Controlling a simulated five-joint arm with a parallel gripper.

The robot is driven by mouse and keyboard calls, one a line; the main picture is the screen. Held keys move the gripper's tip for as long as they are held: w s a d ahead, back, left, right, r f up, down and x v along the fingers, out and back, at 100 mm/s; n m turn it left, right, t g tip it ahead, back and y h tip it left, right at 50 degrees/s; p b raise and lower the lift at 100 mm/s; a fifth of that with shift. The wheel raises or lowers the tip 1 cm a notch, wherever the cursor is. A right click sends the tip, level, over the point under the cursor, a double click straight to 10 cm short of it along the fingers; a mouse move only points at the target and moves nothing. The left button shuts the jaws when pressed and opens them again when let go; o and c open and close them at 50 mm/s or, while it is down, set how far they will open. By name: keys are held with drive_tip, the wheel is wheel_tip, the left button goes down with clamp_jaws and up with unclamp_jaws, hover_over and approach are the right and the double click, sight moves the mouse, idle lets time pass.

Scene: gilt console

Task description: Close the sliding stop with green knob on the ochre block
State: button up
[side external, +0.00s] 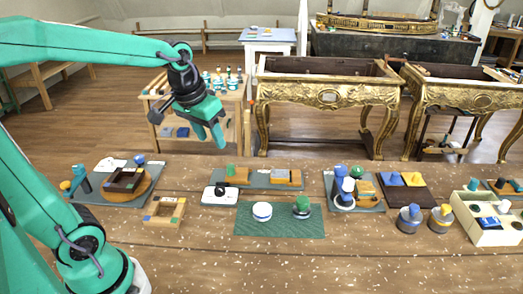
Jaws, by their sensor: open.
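An ochre block (238,180) sits at the left end of a grey-green board in the middle of the bench. A small green piece (231,169), which looks like the knob of the sliding stop, stands on it. The stop's exact position is too small to tell. A second ochre block (294,179) with a grey part on it sits at the board's right end. My gripper (209,136) hangs above and behind the bench in the picture, left of the green knob. Its fingers point down, apart and empty, touching nothing.
A white device (219,195) lies in front of the ochre block. A green mat (281,226) holds two round knobbed pieces. A wooden frame (165,212) lies left. Boards with fittings flank both sides, with a cream tray (486,232) far right. The bench front is clear.

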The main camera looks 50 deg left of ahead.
drive_tip(key=w+a+f+n+g, duration=0.2)
drive_tip(key=w+a+f, duration=0.35)
drive_tip(key=w, duration=0.25)
drive_tip(key=n+g, duration=0.1)
drive_tip(key=n, duration=0.1)
hover_over(231, 166)
wheel_tip(231, 166, down, 8)
drive_tip(key=shift+a+f, duration=0.1)
drive_tip(key=shift+a, duration=0.05)
drive_tip(key=shift+f, duration=3.85)
clamp_jaws()
